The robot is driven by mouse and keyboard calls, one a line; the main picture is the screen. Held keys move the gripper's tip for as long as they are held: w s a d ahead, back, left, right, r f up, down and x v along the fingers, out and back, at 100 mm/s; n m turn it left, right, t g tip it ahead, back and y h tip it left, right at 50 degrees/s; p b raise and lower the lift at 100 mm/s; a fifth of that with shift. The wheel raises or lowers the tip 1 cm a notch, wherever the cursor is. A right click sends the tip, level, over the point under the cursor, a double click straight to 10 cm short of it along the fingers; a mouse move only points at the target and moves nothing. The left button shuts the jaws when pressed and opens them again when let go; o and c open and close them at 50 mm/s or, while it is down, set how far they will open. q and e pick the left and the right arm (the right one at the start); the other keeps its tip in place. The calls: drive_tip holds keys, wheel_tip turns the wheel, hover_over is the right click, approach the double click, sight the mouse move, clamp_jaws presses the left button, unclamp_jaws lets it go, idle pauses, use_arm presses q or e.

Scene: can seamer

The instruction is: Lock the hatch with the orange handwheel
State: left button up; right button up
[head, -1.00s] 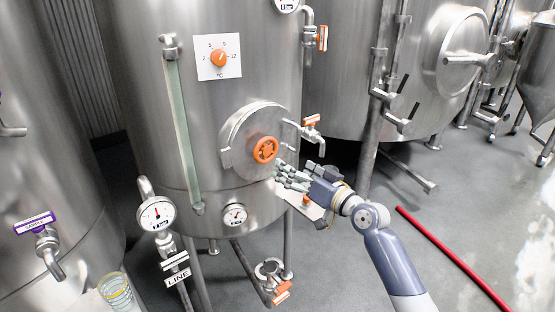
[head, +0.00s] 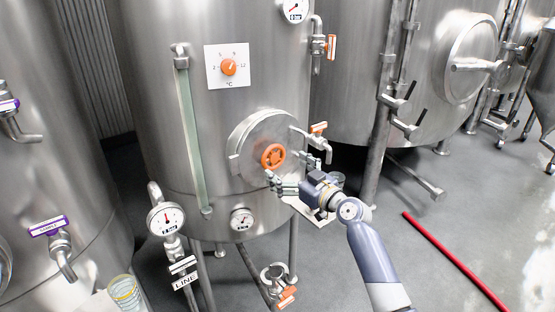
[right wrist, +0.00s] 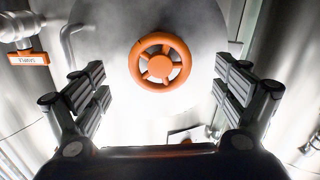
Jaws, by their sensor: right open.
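The orange handwheel (head: 273,156) sits at the middle of the round steel hatch (head: 247,148) on the front of the tank. In the right wrist view the handwheel (right wrist: 160,62) is ahead, between and beyond my fingers, with its spokes and hub in plain sight. The hatch face (right wrist: 105,45) fills the area behind it. My right gripper (head: 275,184) is just below the handwheel in the head view, apart from it. Its fingers (right wrist: 160,92) are spread wide and hold nothing. My left gripper is not in view.
A steel tap with an orange tag (head: 318,129) juts out right of the hatch, close to my right arm. A sight tube (head: 192,135) runs down the tank's left. A red hose (head: 450,257) lies on the floor at right.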

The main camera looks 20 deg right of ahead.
sight(275, 160)
drive_tip(key=shift+p+x, duration=0.35)
drive_tip(key=shift+x, duration=1.95)
drive_tip(key=c, duration=1.1)
